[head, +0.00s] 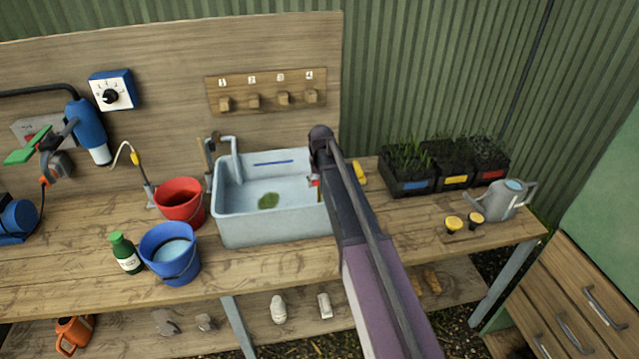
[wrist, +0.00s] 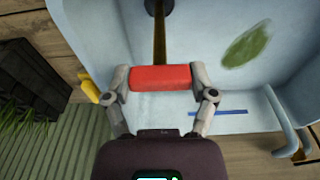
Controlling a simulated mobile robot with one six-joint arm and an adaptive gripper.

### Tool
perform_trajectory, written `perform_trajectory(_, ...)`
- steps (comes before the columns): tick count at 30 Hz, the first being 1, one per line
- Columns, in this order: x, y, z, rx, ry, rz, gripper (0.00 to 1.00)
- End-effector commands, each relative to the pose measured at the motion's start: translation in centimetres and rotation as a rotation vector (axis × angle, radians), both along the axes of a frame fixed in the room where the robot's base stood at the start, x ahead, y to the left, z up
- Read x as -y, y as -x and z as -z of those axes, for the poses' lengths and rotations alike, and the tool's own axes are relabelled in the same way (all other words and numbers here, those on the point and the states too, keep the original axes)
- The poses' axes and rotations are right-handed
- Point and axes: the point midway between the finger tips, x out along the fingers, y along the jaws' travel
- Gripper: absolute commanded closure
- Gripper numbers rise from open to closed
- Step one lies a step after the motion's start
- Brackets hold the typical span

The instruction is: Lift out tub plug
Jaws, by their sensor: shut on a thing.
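The pale blue tub (head: 262,228) stands on the bench and also shows in the wrist view (wrist: 105,45). My gripper (wrist: 161,77) is over the tub's right end, shut on a red handle (wrist: 161,78) with one finger at each end. A brown stem (wrist: 159,42) runs from the handle to a dark round plug (wrist: 158,6), cut off by the top edge of the wrist view. I cannot tell whether the plug sits in the drain or is clear of it. In the head view the red handle (head: 315,182) shows small, and my arm covers the tub's right side.
A green patch (head: 269,201) lies on the tub floor. A tap (head: 236,158) rises at the back left. Red (head: 181,204) and blue (head: 170,262) buckets stand left; a yellow object (head: 359,172), plant trays (head: 411,184) and a watering can (head: 503,203) stand right.

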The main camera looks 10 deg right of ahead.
Motion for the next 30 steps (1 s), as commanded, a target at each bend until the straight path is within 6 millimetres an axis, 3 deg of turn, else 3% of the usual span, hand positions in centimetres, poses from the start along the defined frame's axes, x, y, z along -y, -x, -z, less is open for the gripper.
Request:
perform_trajectory(18, 0.0, 0.0, -6.5, 0.000, 0.000, 0.000, 0.88)
perform_trajectory(30, 0.0, 0.0, -8.8, 0.000, 0.000, 0.000, 0.88)
